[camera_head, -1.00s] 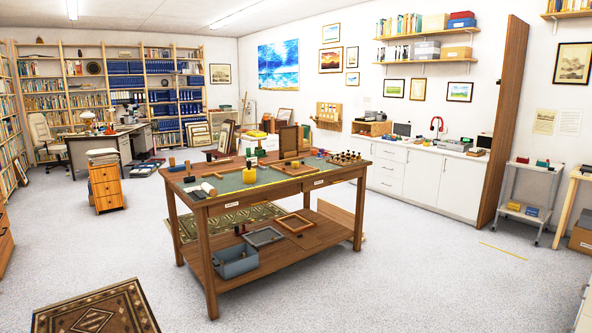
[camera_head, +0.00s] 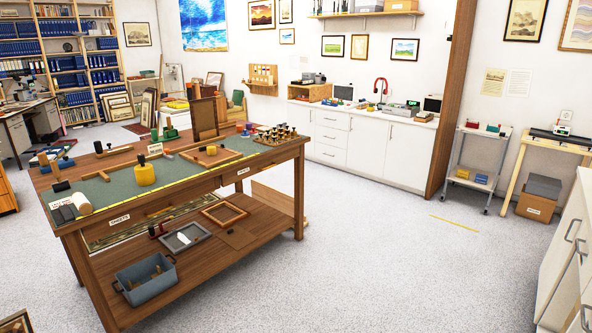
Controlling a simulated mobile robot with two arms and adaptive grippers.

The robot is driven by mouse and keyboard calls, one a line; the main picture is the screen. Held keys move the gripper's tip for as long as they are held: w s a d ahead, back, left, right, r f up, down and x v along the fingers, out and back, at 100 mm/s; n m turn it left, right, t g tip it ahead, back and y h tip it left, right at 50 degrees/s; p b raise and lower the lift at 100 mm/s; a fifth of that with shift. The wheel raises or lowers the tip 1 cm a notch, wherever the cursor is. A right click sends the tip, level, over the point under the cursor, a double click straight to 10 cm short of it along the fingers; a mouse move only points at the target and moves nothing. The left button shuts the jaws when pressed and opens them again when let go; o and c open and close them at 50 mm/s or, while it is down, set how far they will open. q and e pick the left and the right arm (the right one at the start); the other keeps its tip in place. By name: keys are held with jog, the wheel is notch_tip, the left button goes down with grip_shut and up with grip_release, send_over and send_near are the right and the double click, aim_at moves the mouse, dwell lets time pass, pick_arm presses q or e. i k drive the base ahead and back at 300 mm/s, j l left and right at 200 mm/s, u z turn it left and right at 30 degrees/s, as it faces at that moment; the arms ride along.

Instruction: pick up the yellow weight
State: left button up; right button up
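A yellow weight (camera_head: 145,175), a squat round block with a dark knob on top, stands on the green mat (camera_head: 110,190) of the wooden workbench (camera_head: 80,223), near its front edge. A yellow ruler strip runs along the mat in front of it. Neither of my grippers is in view.
A white roll (camera_head: 81,203) and dark blocks lie left of the weight. An upright brown board (camera_head: 204,118) and several small dark-topped pieces (camera_head: 277,134) stand further back and right. A grey bin (camera_head: 146,281) is on the lower shelf. Floor right of the bench is clear.

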aim_at(212, 150)
jog(key=i, duration=1.3)
jog(key=i+l+u, duration=0.15)
jog(key=i, duration=1.1)
